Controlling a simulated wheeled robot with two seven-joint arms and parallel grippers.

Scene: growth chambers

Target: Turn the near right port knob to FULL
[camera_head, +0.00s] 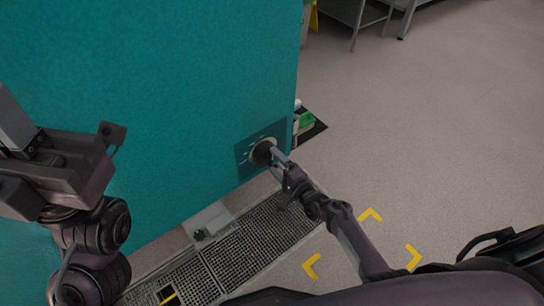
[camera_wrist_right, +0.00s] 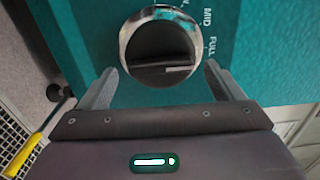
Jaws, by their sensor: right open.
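The port knob (camera_head: 262,152) is on a darker plate (camera_head: 243,163) low on the teal chamber wall, near its right edge. In the right wrist view it is a black knob (camera_wrist_right: 158,45) in a silver ring, with MID and FULL printed to its right. Its raised grip bar lies level, and a pale mark on it points right, towards the FULL side. My right gripper (camera_wrist_right: 162,85) is open, one finger on each side of the knob, with visible gaps. It also shows in the head view (camera_head: 276,157). My left arm is at the left edge; its fingertips are unclear.
A dark floor grating (camera_head: 255,240) runs along the wall's foot, with a pale plate (camera_head: 208,220) at its edge. Yellow corner marks (camera_head: 370,214) are on the open floor to the right. A green item (camera_head: 305,122) lies beyond the wall's corner. A metal table stands at the back.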

